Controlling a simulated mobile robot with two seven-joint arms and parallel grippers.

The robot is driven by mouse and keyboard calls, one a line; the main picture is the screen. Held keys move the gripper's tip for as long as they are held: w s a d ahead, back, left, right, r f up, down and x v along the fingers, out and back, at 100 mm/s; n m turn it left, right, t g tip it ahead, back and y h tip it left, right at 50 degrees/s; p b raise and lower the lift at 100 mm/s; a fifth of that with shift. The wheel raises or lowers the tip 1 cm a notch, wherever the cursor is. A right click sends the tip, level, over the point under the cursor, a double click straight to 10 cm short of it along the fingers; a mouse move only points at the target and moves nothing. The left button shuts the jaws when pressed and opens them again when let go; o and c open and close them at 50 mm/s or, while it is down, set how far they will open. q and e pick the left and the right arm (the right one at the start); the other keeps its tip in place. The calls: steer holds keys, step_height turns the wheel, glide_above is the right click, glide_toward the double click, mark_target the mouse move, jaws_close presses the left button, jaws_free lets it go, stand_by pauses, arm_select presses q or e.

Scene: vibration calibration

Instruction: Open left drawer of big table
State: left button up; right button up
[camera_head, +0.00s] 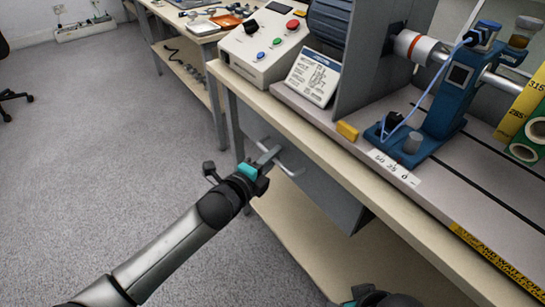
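The big table (232,80) has a pale top edge and fills the right half of the view. A grey drawer unit (318,188) hangs under its top. A light metal bar handle (290,170) stands out from the drawer front. My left gripper (268,160) reaches in from the lower left, with its fingertips at the handle. The fingers overlap the handle in this view, so I cannot tell whether they close on it. I see no clear gap around the drawer front. Part of my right gripper (372,297) shows at the bottom edge; its fingertips are not clear.
A control box (262,50) with coloured buttons, a sign (313,78), and a blue stand (445,105) are on the tabletop. A lower shelf (300,245) runs below the drawer. A second table (190,70) stands behind.

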arm_select(q)
jaws_close()
stand_by(1.2)
